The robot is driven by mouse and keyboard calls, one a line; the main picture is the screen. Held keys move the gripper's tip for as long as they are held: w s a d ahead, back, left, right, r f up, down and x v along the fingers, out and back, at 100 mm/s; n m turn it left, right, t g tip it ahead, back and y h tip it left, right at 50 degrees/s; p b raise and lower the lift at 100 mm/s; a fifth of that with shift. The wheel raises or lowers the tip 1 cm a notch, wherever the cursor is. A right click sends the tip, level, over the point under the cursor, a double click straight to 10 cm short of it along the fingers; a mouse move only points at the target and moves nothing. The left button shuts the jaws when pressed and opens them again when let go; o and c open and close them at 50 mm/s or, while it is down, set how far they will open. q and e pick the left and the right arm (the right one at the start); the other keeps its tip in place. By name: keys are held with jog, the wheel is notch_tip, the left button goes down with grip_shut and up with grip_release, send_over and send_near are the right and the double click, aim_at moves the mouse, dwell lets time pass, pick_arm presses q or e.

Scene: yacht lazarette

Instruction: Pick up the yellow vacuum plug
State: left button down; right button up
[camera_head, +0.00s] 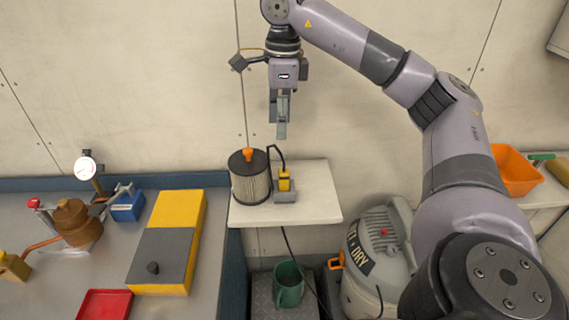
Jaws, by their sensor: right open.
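The yellow vacuum plug (285,181) stands upright on a small grey block (285,196) on the white shelf (315,205). A black cord arches from its top toward the dark cylindrical filter (250,180), which has an orange knob on top and stands just left of the plug. My right gripper (280,130) is open and points down above the shelf, higher than the plug and apart from it. Its fingers show nearly edge-on, with nothing visible between them. My left gripper is not in view.
A grey wet-and-dry vacuum (378,255) stands below right of the shelf. A green mug (289,286) sits lower down. The left bench holds a yellow-and-grey box (178,222), a red tray (104,305) and a brass fitting (74,222). An orange bin (517,172) is at right.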

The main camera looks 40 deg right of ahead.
aim_at(284, 171)
jog(key=f+b, duration=0.2)
jog(key=f, duration=0.1)
jog(key=d+f+b, duration=0.1)
jog(key=f, duration=0.3)
jog(key=f+b, duration=0.2)
jog(key=f, duration=0.2)
jog(key=shift+s+d+f+b, duration=0.15)
jog(key=shift+s+b, duration=0.15)
jog(key=shift+b, duration=0.05)
jog(key=shift+w+a+f+p, duration=0.1)
jog(key=shift+f+p, duration=0.2)
jog(key=shift+f, duration=1.1)
jog(key=shift+w+a+f+p, duration=0.1)
jog(key=shift+f+p, duration=0.2)
jog(key=shift+f, duration=1.05)
jog(key=shift+c, duration=0.4)
grip_shut()
